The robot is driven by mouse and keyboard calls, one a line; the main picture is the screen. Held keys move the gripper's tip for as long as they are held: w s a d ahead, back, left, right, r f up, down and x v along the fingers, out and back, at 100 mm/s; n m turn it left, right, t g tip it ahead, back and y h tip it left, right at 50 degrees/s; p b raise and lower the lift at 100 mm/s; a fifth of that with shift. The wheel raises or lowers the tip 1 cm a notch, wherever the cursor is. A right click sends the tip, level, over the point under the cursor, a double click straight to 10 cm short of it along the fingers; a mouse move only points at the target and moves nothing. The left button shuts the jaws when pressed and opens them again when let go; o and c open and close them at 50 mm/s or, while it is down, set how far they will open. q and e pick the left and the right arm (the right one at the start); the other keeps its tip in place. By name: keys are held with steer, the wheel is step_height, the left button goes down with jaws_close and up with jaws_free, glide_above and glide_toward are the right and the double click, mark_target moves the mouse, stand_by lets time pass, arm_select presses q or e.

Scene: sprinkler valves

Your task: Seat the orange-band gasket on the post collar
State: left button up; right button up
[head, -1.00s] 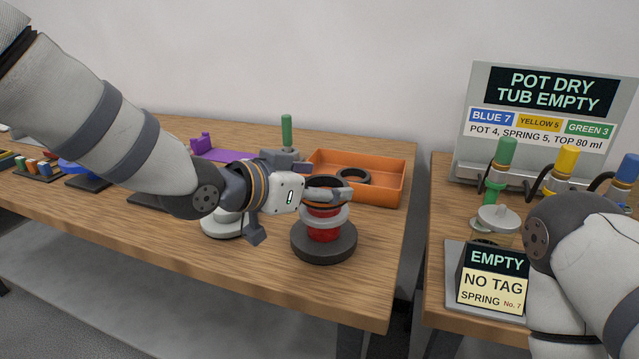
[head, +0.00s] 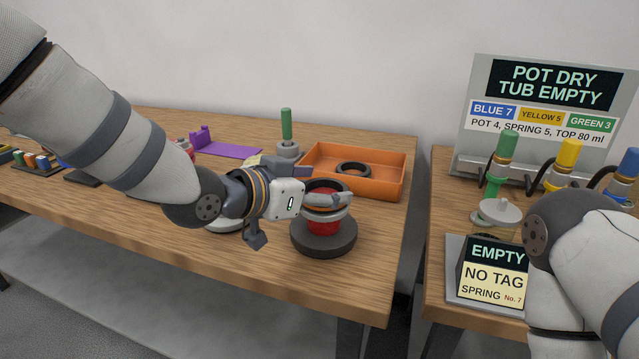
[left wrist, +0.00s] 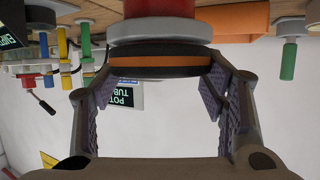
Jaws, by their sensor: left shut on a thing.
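The orange-band gasket (head: 325,184) is a black ring with an orange stripe, which shows clearly in the left wrist view (left wrist: 160,61). My left gripper (head: 326,200) is shut on it, with one finger on each side in the left wrist view (left wrist: 163,68). The gasket is level over the light grey post collar (head: 342,215), very close to it; I cannot tell whether it is fully down. The collar tops a red post (head: 322,228) on a round dark base (head: 324,244). The gripper's fingers partly hide the gasket and collar. My right gripper is out of view.
An orange tray (head: 385,188) behind the post holds another dark ring (head: 352,169). A green-handled tool (head: 286,125) and a purple piece (head: 228,149) stand behind my left arm. The second table at right holds a sign board (head: 545,95) and an "EMPTY" tag stand (head: 492,270).

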arm_select(q)
steer(key=shift+f, duration=0.15)
steer(key=o, duration=1.3)
steer(key=shift+o, duration=0.2)
steer(key=v, duration=0.8)
